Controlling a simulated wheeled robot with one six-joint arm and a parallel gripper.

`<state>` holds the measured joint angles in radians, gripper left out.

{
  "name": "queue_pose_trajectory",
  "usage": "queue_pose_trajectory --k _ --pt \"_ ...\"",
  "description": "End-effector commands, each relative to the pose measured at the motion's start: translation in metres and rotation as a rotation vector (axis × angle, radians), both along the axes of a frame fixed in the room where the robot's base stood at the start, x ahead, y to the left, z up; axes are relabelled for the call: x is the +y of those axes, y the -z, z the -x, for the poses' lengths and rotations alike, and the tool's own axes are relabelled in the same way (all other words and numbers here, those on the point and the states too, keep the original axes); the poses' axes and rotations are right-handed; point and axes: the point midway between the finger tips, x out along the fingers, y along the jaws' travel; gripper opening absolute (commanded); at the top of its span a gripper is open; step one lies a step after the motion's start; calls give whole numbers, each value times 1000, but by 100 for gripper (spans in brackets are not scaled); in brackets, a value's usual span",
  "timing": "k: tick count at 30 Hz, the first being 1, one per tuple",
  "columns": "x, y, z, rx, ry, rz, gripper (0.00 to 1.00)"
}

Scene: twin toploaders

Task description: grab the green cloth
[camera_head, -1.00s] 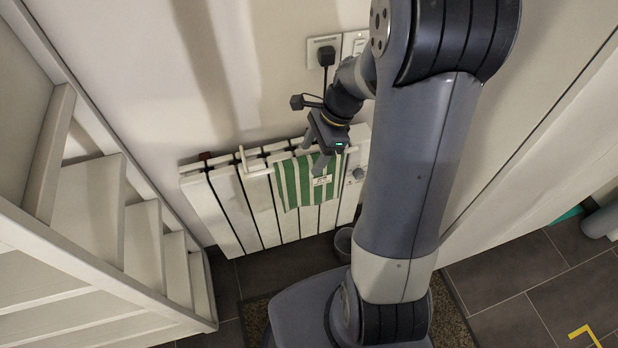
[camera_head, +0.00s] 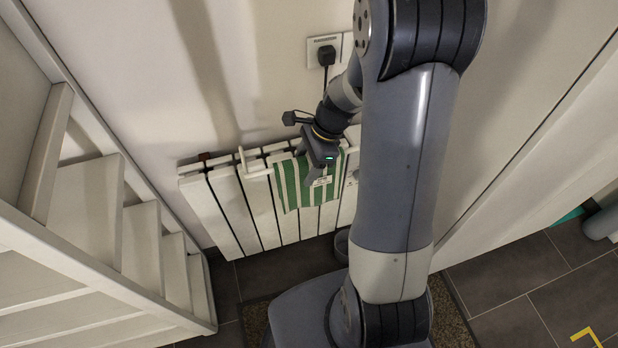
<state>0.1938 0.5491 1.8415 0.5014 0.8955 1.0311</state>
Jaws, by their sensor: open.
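The green cloth (camera_head: 290,187) has white stripes and a pale label. It hangs over the white rail (camera_head: 258,173) on the front of the white radiator (camera_head: 232,210). My gripper (camera_head: 310,176) is open at the upper right part of the cloth, with its fingers pointing down. The gripper body covers the cloth's top right corner. I cannot tell whether the fingers touch the cloth or straddle it.
White stairs (camera_head: 142,235) stand at the left. A socket with a black plug (camera_head: 326,55) is on the wall above the radiator. A small dark bin (camera_head: 342,243) stands on the floor, partly behind my arm. A white panel fills the right side.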

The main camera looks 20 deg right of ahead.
Motion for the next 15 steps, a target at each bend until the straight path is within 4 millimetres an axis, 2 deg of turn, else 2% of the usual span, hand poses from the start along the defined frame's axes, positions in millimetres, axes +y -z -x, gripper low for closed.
queue_pose_trajectory --k 10,15 --pt "0 2 0 0 0 0 61" --pt "0 1 0 0 0 0 48"
